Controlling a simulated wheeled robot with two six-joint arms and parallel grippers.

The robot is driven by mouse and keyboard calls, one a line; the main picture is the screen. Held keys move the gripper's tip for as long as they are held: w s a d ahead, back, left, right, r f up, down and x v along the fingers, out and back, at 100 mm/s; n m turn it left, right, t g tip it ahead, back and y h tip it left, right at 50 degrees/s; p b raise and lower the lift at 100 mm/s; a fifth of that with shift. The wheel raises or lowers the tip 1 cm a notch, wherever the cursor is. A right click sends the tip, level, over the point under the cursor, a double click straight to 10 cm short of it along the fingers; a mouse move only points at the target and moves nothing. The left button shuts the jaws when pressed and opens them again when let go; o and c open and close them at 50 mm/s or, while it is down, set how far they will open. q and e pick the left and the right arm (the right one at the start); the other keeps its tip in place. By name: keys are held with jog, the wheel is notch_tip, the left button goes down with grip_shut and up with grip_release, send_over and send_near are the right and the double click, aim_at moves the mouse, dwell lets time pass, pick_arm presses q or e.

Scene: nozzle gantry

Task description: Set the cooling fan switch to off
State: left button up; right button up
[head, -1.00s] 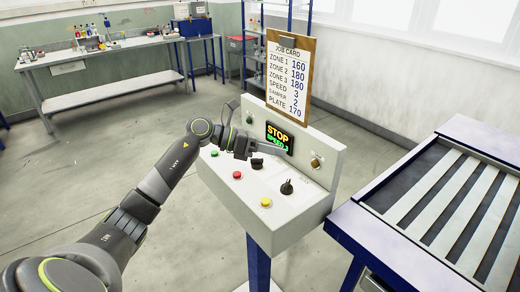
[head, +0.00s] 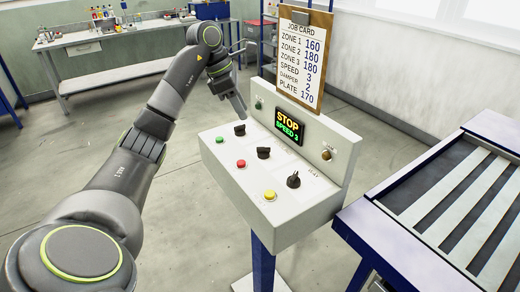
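A light grey control console (head: 285,205) stands in the middle on a blue post. Three black knobs sit on its sloped top: a far left one (head: 240,129), a middle one (head: 263,152) and a near right one (head: 293,180). Their labels are too small to read, so I cannot tell which is the cooling fan switch or its setting. My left gripper (head: 239,106) hangs above the console's far left end, fingers pointing down, apart from the far left knob. I see nothing held; its finger gap is not clear. My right gripper is out of view.
Green (head: 220,140), red (head: 241,163) and yellow (head: 269,195) buttons line the console front. Its display (head: 289,127) reads STOP, SPEED 3. A job card (head: 302,60) rises behind. A slatted blue-framed conveyor (head: 440,225) stands close at right.

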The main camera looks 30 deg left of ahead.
pick_arm(q)
jog(key=b, duration=0.8)
send_near(264, 152)
jog(key=x, duration=0.4)
jog(key=shift+w+a+f, duration=0.1)
jog(key=shift+w+f, duration=0.15)
jog(key=shift+f, duration=0.1)
jog(key=shift+w+f+p, duration=0.1)
jog(key=shift+f+p, duration=0.25)
jog(key=shift+p, duration=0.05)
jog(key=shift+w+d+f, duration=0.15)
jog(key=shift+d+f, duration=0.2)
jog(key=shift+f, duration=0.3)
jog(key=shift+c, duration=0.4)
grip_shut()
